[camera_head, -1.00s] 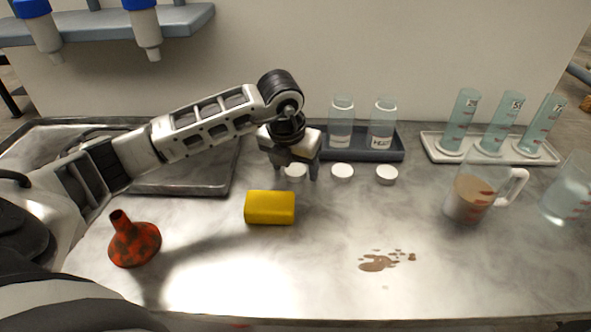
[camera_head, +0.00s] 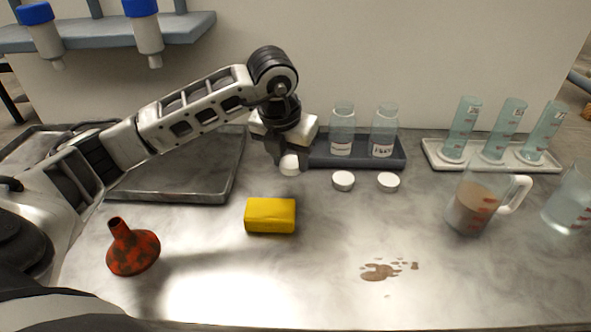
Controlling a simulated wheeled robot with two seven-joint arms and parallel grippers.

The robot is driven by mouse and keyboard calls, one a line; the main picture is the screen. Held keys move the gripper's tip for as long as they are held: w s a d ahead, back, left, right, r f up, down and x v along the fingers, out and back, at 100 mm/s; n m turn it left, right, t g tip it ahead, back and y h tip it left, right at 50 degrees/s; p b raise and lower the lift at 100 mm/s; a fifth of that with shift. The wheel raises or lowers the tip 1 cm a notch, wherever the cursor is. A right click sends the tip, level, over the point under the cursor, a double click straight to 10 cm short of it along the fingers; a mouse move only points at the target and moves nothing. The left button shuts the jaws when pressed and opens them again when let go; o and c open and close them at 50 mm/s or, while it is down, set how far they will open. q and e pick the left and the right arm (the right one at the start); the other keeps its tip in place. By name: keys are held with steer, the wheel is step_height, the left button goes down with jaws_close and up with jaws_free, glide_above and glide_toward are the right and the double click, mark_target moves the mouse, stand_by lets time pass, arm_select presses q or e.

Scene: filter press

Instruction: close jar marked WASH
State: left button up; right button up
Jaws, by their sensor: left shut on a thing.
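My left gripper (camera_head: 288,160) is shut on a white lid (camera_head: 290,167) and holds it just above the bench, in front of the dark tray's left end. Two clear glass jars with white labels, a left jar (camera_head: 341,130) and a right jar (camera_head: 383,131), stand upright and open-topped on the dark tray (camera_head: 335,162). Their labels are too small to read surely, so I cannot tell which is marked WASH. My gripper covers the tray's left part, where another jar could be hidden. Two more white lids, one (camera_head: 343,181) and another (camera_head: 388,182), lie on the bench. My right gripper is out of view.
A yellow sponge (camera_head: 270,215) and a red funnel (camera_head: 132,248) are in front. A brown spill (camera_head: 380,271) marks the bench. A jug of brown liquid (camera_head: 474,207), a beaker (camera_head: 569,198) and a cylinder rack (camera_head: 431,157) stand right. An empty metal tray (camera_head: 180,185) lies left.

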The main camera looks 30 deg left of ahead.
arm_select(q)
steer(key=s+a+r+b, duration=0.2)
steer(key=s+r, duration=0.6)
steer(key=s, duration=0.4)
steer(key=shift+a, duration=0.6)
steer(key=shift+s, duration=0.1)
